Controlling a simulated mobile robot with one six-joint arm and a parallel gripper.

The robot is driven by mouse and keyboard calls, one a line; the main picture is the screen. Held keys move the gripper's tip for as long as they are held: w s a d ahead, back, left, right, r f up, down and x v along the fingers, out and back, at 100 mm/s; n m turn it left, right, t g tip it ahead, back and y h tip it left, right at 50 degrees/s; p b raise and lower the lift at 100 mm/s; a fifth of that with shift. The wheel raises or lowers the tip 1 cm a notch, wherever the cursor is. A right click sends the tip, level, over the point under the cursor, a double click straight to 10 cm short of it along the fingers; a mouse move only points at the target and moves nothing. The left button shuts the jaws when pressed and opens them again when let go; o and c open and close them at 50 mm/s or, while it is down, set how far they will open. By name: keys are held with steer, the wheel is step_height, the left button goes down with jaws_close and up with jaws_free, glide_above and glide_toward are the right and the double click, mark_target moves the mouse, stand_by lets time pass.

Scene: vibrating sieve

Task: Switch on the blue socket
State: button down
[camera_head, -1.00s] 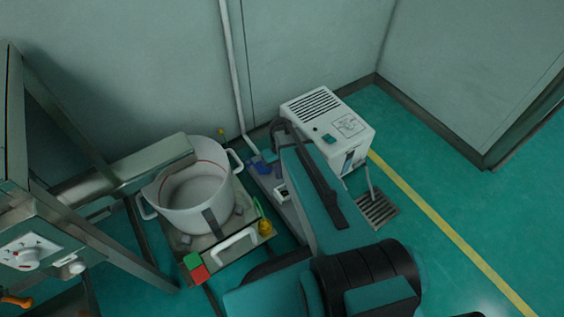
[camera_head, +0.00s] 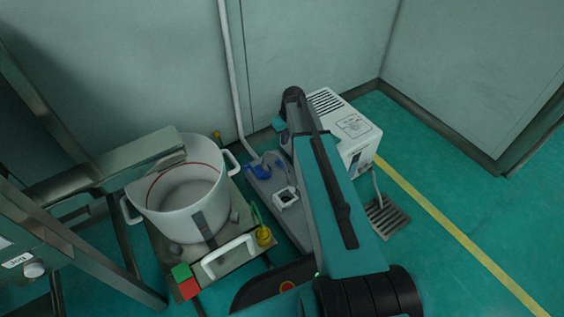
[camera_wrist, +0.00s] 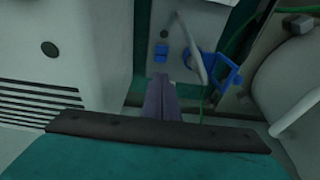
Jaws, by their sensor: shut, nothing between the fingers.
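A blue socket piece with an open frame (camera_wrist: 225,74) is right of centre in the wrist view, with a grey cable beside it. A small blue switch (camera_wrist: 161,52) sits on a grey panel left of the cable. My gripper (camera_wrist: 160,80) is shut and empty, its purple-grey fingers pointing at the panel just below the blue switch; whether they touch is unclear. In the head view the blue socket (camera_head: 258,171) lies low by the wall, left of my arm. My gripper (camera_head: 284,138) is mostly hidden there behind my wrist.
A white machine with vents (camera_head: 357,128) stands right of my arm, and its vented side (camera_wrist: 50,70) fills the wrist view's left. A white pot (camera_head: 185,205) on a metal base with red and green buttons is at left. Open green floor lies right.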

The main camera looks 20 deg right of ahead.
steer(key=shift+f, duration=0.1)
steer(key=b, duration=0.6)
glide_above(282, 163)
steer(key=f, duration=1.1)
steer(key=shift+s+f, duration=0.3)
steer(key=shift+f, duration=0.05)
steer(key=shift+s+d+f, duration=0.1)
steer(key=shift+s+f, duration=0.1)
steer(key=shift+f, duration=0.7)
